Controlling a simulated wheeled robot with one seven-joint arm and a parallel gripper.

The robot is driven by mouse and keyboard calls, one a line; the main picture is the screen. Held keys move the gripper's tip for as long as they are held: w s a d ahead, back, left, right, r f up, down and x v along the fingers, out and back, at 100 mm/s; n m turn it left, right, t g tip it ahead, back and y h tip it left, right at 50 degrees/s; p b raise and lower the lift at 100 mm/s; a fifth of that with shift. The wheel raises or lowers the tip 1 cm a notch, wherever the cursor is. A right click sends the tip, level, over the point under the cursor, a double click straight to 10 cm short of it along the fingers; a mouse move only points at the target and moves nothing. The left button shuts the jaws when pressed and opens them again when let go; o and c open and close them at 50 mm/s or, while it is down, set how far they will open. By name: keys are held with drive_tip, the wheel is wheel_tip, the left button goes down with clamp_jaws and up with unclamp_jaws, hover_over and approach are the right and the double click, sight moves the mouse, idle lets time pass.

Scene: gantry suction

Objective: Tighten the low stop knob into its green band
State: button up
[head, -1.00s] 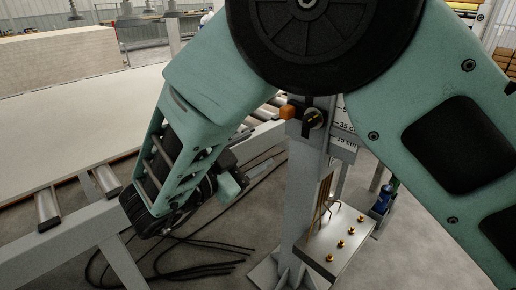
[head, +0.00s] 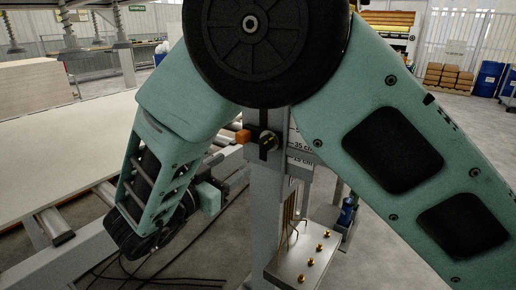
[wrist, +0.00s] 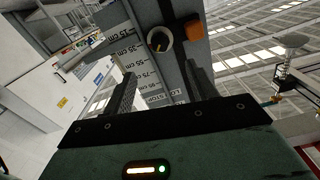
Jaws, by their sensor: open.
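The knob (head: 268,140) is dark with a yellow mark and sits on the front of a grey upright post, beside a small orange block (head: 243,136). In the wrist view the knob (wrist: 159,40) shows as a pale ring with a yellow mark inside, beyond my fingertips, with the orange block (wrist: 195,27) at its right. My gripper (wrist: 160,70) is open and empty. Its two fingers stand apart, with the post's face and a partly covered label between them. They do not touch the knob. I cannot make out a green band in either view.
A scale plate (head: 302,147) with centimetre marks runs along the post. A metal shelf (head: 300,262) with several brass fittings juts out low on the post. A roller conveyor (head: 55,228) with a large board lies left. Black cables lie on the floor.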

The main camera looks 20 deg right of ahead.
sight(263, 145)
drive_tip(key=x, duration=1.1)
drive_tip(key=shift+w+d, duration=0.2)
drive_tip(key=shift+d, duration=0.1)
